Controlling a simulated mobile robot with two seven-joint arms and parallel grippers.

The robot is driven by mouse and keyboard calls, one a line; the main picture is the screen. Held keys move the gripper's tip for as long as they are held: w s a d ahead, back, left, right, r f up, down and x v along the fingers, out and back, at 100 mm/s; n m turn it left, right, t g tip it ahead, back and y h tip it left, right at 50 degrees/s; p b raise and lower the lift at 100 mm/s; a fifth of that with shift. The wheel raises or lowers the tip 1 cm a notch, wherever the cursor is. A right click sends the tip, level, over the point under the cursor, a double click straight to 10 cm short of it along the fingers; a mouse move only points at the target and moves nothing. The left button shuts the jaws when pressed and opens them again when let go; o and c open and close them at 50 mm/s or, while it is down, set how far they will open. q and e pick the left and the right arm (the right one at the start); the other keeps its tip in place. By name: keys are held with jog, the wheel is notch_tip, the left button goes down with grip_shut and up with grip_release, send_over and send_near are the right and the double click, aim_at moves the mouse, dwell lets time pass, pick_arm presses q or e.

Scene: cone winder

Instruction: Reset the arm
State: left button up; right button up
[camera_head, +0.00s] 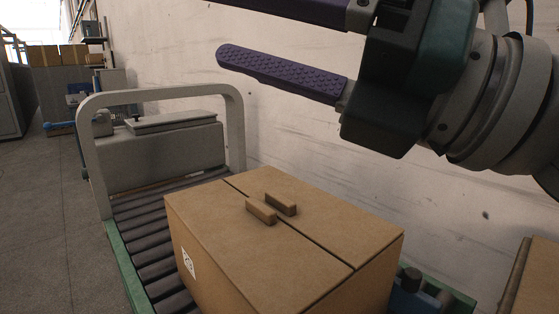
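My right gripper (232,28) comes in from the upper right, high in front of the pale wall. Its two purple textured fingers are wide apart with nothing between them. The upper finger is cut off by the top edge of the picture. A closed cardboard box (230,207) with two small brown handles on its top flaps stands below it, apart from the fingers. My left gripper is not in view.
The box stands on a roller conveyor (137,230) with a green side rail. A grey arched frame (160,90) spans the conveyor behind it. Another brown box edge (535,280) shows at lower right. The grey floor at left is clear.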

jog(key=w+d+r+m+t+h+p, duration=0.4)
jog(key=d+r+m+t+h, duration=0.3)
jog(key=m+t, duration=0.75)
jog(key=s+d+f+m+g+h+p, duration=0.2)
jog(key=d+f+m+g+h+p, duration=0.45)
jog(key=d+f+m+h, duration=0.95)
jog(key=s+a+f+m+g+y+p, duration=0.1)
jog(key=s+f+m+g+y+p, duration=0.15)
jog(key=s+m+g, duration=0.6)
jog(key=s+a+f+m+g+y+p, duration=0.1)
jog(key=s+f+g+y, duration=0.2)
jog(key=s, duration=1)
pick_arm(q)
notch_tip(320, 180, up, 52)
jog(key=p, duration=3.7)
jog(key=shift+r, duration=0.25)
pick_arm(e)
notch_tip(320, 180, up, 38)
jog(key=w+h, duration=0.1)
jog(key=shift+f+g, duration=0.2)
jog(key=shift+g, duration=0.15)
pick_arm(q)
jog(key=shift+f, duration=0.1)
pick_arm(e)
jog(key=shift+w+a+f+h, duration=0.1)
jog(key=shift+h, duration=0.15)
